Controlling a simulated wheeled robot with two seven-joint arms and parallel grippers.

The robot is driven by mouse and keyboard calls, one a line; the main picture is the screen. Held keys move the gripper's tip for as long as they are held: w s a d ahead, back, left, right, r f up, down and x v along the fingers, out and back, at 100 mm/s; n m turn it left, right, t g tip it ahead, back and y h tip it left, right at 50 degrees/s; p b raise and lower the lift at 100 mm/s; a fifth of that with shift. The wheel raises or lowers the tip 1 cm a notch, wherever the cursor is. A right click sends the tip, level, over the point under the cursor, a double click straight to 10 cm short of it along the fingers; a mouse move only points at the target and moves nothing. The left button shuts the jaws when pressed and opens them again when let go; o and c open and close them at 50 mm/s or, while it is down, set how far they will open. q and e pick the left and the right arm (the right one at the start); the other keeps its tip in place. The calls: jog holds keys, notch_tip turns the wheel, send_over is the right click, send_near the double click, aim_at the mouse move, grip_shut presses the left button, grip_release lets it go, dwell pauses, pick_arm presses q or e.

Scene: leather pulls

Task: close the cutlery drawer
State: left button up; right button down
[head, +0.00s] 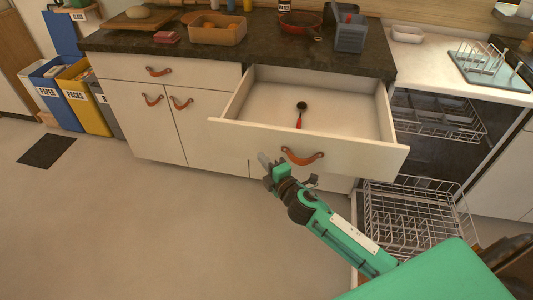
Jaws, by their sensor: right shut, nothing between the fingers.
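The cutlery drawer (245,134) is pulled out from the white cabinet in the middle of the head view. A brown leather pull (303,157) is on its front. Inside lies one utensil with a red handle and dark round head (301,112); the rest of the drawer floor is bare. My right gripper (265,166) is shut and empty, in front of the drawer front and left of the leather pull. I cannot tell whether it touches the drawer. My left gripper is not in view.
An open dishwasher with a pulled-out rack (415,220) stands right of the drawer. The dark counter (265,50) holds an orange container (217,30), a red pan (299,24) and a grey caddy (351,36). Waste bins stand at the left.

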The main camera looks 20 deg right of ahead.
jog(key=shift+w+d, duration=0.75)
jog(key=shift+w, duration=0.3)
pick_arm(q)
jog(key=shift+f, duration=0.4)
